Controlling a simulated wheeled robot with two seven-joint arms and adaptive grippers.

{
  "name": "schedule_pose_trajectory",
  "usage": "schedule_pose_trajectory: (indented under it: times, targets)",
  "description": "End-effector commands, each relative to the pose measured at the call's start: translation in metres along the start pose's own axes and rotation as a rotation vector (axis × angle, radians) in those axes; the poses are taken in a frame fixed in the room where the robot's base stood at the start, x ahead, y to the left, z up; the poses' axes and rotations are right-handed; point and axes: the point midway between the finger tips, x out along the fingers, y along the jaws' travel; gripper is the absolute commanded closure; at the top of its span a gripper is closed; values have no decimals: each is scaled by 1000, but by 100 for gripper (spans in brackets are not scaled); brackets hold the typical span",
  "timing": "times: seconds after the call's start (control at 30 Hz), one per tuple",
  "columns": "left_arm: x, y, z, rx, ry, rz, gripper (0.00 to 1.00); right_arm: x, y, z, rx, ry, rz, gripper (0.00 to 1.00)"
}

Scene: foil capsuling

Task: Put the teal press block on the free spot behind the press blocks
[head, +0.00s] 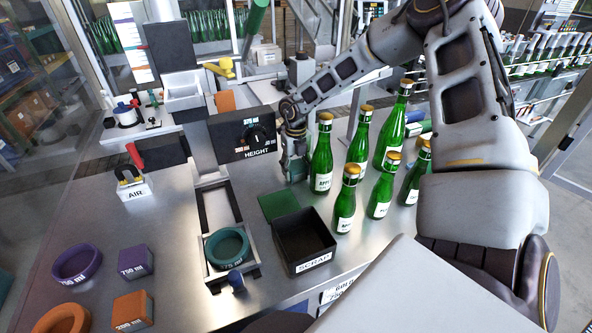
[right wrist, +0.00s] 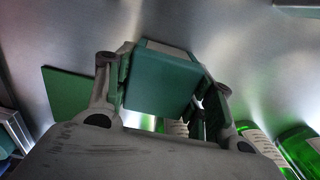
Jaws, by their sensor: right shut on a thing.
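The teal press block (right wrist: 160,82) is between the fingers of my right gripper (right wrist: 163,100), which is shut on it. The purple press block (head: 135,262) and the orange press block (head: 132,310) stand in a row at the front left. Bare table (head: 122,218) lies behind the purple one. My left gripper is not in view.
A flat green square (head: 279,206) lies behind the black scrap bin (head: 304,240). Several green bottles (head: 346,200) stand right of it. A teal ring (head: 227,246) sits in the press tray, below the height box (head: 243,135). Purple (head: 77,264) and orange (head: 62,319) rings lie far left.

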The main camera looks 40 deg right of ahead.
Motion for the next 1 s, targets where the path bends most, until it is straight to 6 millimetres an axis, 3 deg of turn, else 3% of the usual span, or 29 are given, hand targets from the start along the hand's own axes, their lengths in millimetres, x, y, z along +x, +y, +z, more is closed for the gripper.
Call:
schedule_pose_trajectory:
  times: [0.27, 0.7, 1.0]
  targets:
    - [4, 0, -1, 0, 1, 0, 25, -22, 0, 1, 0, -4, 2, 73]
    - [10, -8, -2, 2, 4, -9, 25, -74, 0, 1, 0, -3, 2, 73]
    - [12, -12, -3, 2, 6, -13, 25, -94, 0, 0, 0, 0, 1, 73]
